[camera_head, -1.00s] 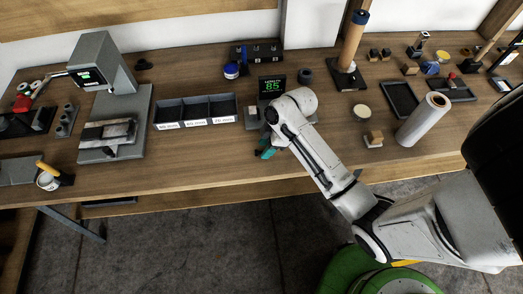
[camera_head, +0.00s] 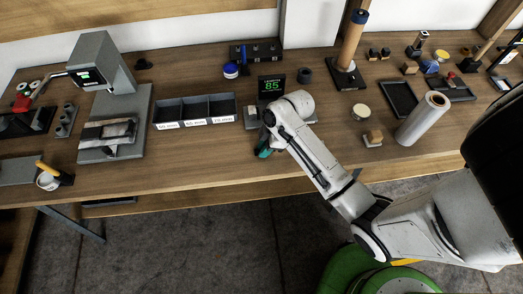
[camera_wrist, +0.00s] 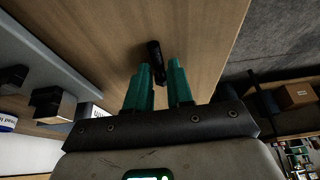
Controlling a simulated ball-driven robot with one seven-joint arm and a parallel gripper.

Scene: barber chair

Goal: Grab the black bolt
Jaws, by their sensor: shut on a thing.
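A black bolt (camera_wrist: 155,58) shows in the wrist view as a dark, short rod over the wooden bench. My gripper (camera_wrist: 161,70) has teal fingers, which are shut on the bolt's near part, while its far end sticks out past the fingertips. In the head view my gripper (camera_head: 263,152) is low at the bench's front part, below the digital display, and my arm partly covers it. The bolt cannot be made out in the head view. I cannot tell whether it touches the bench.
A three-compartment tray (camera_head: 196,112) with labels stands left of my gripper. The display (camera_head: 271,87) reading 85 is behind it, partly hidden by my arm. A wooden block (camera_head: 374,137) and a white roll (camera_head: 423,118) stand to the right. The bench's front edge is close.

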